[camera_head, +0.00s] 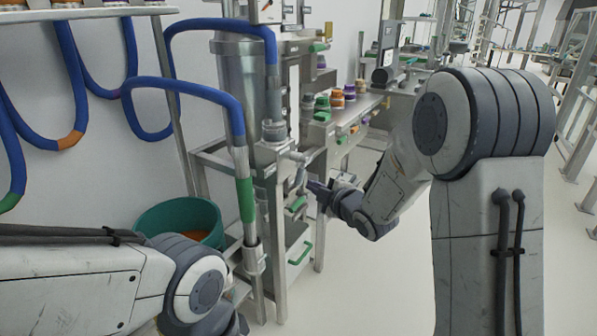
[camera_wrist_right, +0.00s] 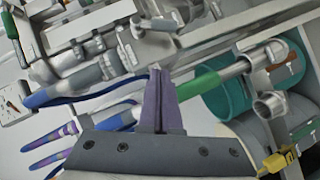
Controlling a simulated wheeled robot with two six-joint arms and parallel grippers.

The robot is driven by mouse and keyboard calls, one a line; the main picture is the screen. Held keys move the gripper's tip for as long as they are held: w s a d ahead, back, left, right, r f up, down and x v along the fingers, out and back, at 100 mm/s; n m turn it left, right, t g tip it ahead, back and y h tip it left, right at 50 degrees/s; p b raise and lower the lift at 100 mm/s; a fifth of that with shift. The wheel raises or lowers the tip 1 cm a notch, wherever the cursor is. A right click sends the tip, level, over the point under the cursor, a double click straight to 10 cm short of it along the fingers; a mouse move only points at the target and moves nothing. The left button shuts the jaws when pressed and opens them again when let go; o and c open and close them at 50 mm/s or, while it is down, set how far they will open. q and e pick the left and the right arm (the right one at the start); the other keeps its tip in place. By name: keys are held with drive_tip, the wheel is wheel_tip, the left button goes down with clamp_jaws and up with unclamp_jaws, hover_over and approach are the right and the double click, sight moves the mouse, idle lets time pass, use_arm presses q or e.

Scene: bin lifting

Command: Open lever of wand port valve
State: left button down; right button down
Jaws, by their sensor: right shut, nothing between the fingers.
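My right gripper (camera_head: 312,187) reaches in from the right, beside the metal pipework at the front of the steel frame. The wand port valve appears to be the metal fitting (camera_head: 293,156) just up and left of the fingertips. Its lever is too small to tell apart. In the right wrist view my right gripper (camera_wrist_right: 158,72) has its two fingers together, with nothing between them. Metal pipe fittings (camera_wrist_right: 92,72) lie beyond and left of the tips; I cannot tell whether the fingers touch them. Of my left arm only links show at lower left; its gripper is out of view.
A wand with a green grip (camera_head: 245,199) and a blue hose (camera_head: 185,92) stands left of the fittings. A green tub (camera_head: 180,214) sits behind my left arm. Several coloured jars (camera_head: 337,99) stand on a bench behind. Open floor lies to the right.

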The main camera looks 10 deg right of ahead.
sight(301, 179)
drive_tip(key=x, duration=0.3)
drive_tip(key=d+x, duration=0.1)
drive_tip(key=x, duration=0.3)
drive_tip(key=f+x, duration=0.1)
drive_tip(key=x, duration=0.3)
drive_tip(key=shift+w+d, duration=0.3)
drive_tip(key=shift+w, duration=0.05)
drive_tip(key=shift+w+d+f, duration=0.2)
drive_tip(key=shift+w+f, duration=0.1)
drive_tip(key=shift+w, duration=0.1)
